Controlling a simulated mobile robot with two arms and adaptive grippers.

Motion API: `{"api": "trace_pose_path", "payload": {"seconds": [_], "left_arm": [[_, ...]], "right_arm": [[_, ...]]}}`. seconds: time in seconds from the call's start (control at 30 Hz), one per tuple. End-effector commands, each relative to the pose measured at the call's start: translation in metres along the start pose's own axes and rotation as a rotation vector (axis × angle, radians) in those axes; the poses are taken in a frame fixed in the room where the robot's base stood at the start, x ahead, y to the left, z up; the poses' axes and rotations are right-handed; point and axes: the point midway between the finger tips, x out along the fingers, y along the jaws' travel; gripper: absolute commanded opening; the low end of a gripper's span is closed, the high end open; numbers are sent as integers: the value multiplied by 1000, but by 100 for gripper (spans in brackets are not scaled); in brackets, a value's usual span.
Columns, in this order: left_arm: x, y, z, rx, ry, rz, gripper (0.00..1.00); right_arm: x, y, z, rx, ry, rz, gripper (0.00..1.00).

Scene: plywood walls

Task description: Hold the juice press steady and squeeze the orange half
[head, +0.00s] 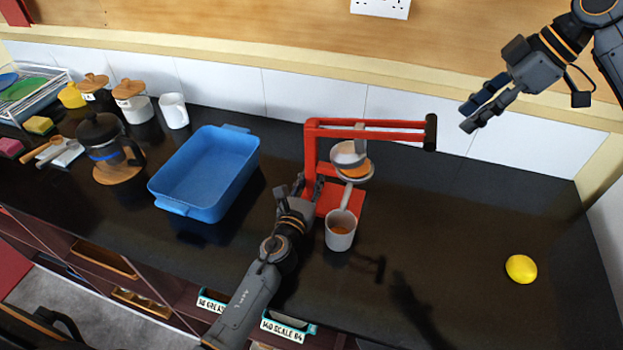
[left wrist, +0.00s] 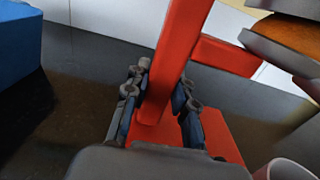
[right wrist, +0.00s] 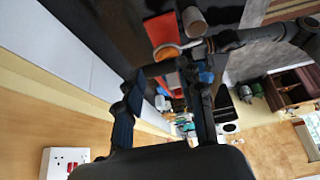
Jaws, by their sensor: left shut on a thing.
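The red juice press (head: 313,150) stands on the dark counter, upright, its lever raised and roughly level, ending in a black handle (head: 430,132). An orange half (head: 356,172) sits in the press's grey cup, partly hidden by the pressing cone above it; its orange edge shows in the left wrist view (left wrist: 290,32). A grey cup (head: 341,230) with orange inside stands at the press's front. My left gripper (head: 310,188) is shut on the press's red upright, a finger on each side in the left wrist view (left wrist: 160,100). My right gripper (head: 482,108) is open and empty, right of the handle and apart from it.
A blue tub (head: 165,205) stands left of the press. A cafetiere (head: 100,140), white mug (head: 173,110) and jars line the back left. A lemon (head: 521,268) lies at the right. The counter between press and lemon is clear.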

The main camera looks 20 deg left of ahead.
Motion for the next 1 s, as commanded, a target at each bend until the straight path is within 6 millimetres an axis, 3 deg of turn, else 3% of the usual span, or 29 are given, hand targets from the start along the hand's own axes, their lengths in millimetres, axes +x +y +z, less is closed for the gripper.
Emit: {"api": "trace_pose_path", "payload": {"seconds": [0.1, 0.37, 0.67, 1.0], "left_arm": [[0, 0, 0, 0, 0, 0, 0], [0, 0, 0, 1, 0, -1, 0], [0, 0, 0, 1, 0, -1, 0], [0, 0, 0, 0, 1, -1, 0]], "right_arm": [[0, 0, 0, 1, 0, 0, 44], [-1, 2, -14, 175, -52, -8, 44], [-9, 6, -49, 719, -224, 53, 44], [-31, 3, -82, 1312, -365, 271, 44]]}}
